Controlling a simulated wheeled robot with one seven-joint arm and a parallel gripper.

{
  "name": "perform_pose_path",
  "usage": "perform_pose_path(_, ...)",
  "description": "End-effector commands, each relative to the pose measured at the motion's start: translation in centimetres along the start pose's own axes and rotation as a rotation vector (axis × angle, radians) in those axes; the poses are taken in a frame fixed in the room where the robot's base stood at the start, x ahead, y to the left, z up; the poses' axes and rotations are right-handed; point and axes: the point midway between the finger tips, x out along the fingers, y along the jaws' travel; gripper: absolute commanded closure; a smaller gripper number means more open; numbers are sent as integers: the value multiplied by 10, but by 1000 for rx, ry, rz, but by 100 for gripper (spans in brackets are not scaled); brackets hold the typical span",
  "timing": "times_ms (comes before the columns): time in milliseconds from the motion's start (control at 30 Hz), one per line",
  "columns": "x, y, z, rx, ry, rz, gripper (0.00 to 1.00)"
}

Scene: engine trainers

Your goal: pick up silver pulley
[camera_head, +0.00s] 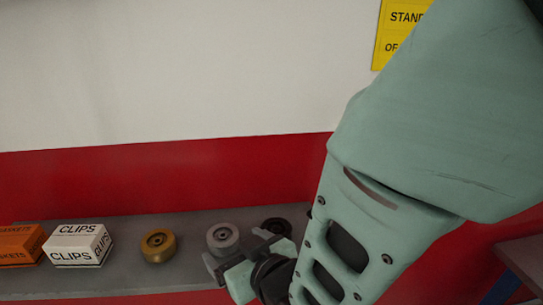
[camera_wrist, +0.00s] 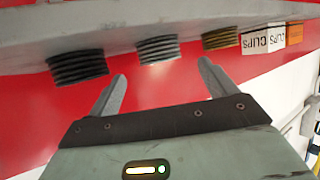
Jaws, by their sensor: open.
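The silver pulley (camera_head: 222,236) is a grey grooved wheel lying flat on a grey shelf, between a gold and a black pulley. It also shows in the wrist view (camera_wrist: 158,49), upside down, centred ahead of the gap between my fingers. My gripper (camera_head: 234,248) is at the near side of the pulley, with its fingers spread and pointing toward it. In the wrist view, my gripper (camera_wrist: 163,71) is open and empty, with a finger to each side of the pulley's line. The fingertips appear just short of the pulley; exact contact cannot be told.
A gold pulley (camera_head: 158,245), white CLIPS box (camera_head: 77,245) and orange box (camera_head: 22,246) stand left on the shelf (camera_head: 125,285). A black pulley (camera_head: 276,225) is close on the right, partly hidden by my arm. A red and white wall (camera_head: 150,185) stands behind.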

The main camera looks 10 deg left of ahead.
Motion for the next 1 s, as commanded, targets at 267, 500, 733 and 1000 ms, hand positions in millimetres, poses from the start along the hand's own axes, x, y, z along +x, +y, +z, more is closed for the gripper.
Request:
perform_pose_path(267,19,1,0,-1,-1,2,16)
perform_pose_path(500,54,0,-1,-1,-1,1,16)
perform_pose_path(733,71,0,0,0,-1,1,16)
perform_pose_path(1000,70,0,1,0,0,1,41)
